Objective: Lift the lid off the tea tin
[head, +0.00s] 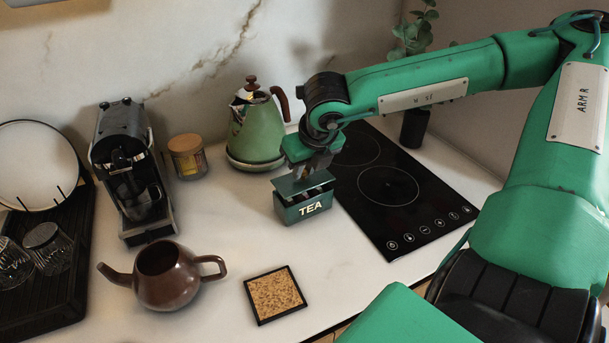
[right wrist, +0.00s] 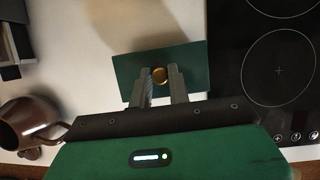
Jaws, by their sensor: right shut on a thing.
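The green tea tin (head: 309,210), lettered TEA, stands on the white counter just left of the hob. Its dark green lid (head: 289,186) is above it, with a dark gap showing between lid and tin front. My right gripper (head: 313,172) points down over the tin and is shut on the lid's knob. In the right wrist view the round brass knob (right wrist: 160,75) sits between the two fingers, and the flat lid (right wrist: 193,72) spreads below them, hiding the tin. My left gripper is not in view.
A black hob (head: 400,185) lies right of the tin. A green kettle (head: 256,128) stands behind it, and a wooden-lidded jar (head: 187,156) further left. A brown teapot (head: 166,275) and a cork trivet (head: 275,294) are in front. Counter left of the tin is clear.

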